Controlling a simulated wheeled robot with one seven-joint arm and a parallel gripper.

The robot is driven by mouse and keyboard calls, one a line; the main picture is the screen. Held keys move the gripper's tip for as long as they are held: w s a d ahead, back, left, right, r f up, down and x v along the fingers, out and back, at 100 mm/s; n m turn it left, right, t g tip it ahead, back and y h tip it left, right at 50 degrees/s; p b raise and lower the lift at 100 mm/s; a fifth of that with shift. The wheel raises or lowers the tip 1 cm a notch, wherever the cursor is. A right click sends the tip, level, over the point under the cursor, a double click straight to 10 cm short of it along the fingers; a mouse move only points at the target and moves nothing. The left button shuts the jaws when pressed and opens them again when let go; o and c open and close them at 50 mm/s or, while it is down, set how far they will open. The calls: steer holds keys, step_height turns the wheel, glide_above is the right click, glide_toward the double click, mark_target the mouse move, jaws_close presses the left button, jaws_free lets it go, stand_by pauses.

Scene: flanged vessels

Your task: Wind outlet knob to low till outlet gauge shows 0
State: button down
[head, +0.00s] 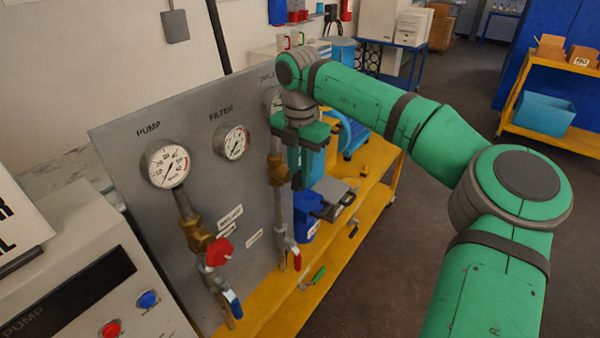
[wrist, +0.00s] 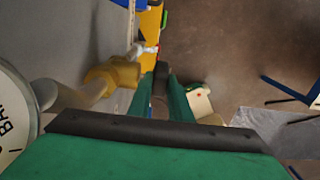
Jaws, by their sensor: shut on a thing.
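The panel (head: 135,105) carries gauges marked PUMP, FILTER and a third label, partly covered, that looks like OUTLET. The outlet gauge (head: 271,98) is mostly behind my gripper and wrist; its needle cannot be read. In the wrist view only the edge of that gauge (wrist: 14,120) shows, with "BAR" on it. Below it is a brass valve body (head: 277,168), also in the wrist view (wrist: 118,74). My gripper (head: 298,178) points down beside this valve. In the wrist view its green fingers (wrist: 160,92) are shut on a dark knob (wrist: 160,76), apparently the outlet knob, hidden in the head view.
The pump line has a red knob (head: 218,252) and a blue lever (head: 233,303). A red lever (head: 295,257) hangs below the outlet valve. A control box (head: 95,275) stands at front left. The yellow bench (head: 340,260) holds a blue container and loose parts. Open floor lies right.

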mark_target(294, 184)
steer(key=shift+s+a+t+h, duration=0.1)
steer(key=shift+s+t+h, duration=0.05)
steer(key=shift+t+h, duration=0.3)
steer(key=shift+s+a+t+h, duration=0.1)
steer(key=shift+t+h, duration=0.15)
steer(key=shift+t, duration=0.3)
steer(key=t, duration=0.1)
steer(key=t+h, duration=0.2)
steer(key=shift+s+a+f, duration=0.1)
steer(key=shift+s+a, duration=0.2)
steer(key=t, duration=0.1)
steer(key=t+h, duration=0.1)
steer(key=h, duration=0.1)
steer(key=shift+s+a+f+t, duration=0.25)
steer(key=shift+f+t, duration=0.1)
steer(key=shift+t, duration=0.05)
steer(key=shift+s+f+t+h, duration=0.1)
steer(key=shift+f+t+h, duration=0.1)
steer(key=shift+t+h, duration=0.55)
steer(key=shift+s+f+t+h, duration=0.15)
steer(key=shift+t+h, duration=0.4)
steer(key=shift+t, duration=0.3)
steer(key=shift+w, duration=0.1)
steer(key=c, duration=1.9)
jaws_free()
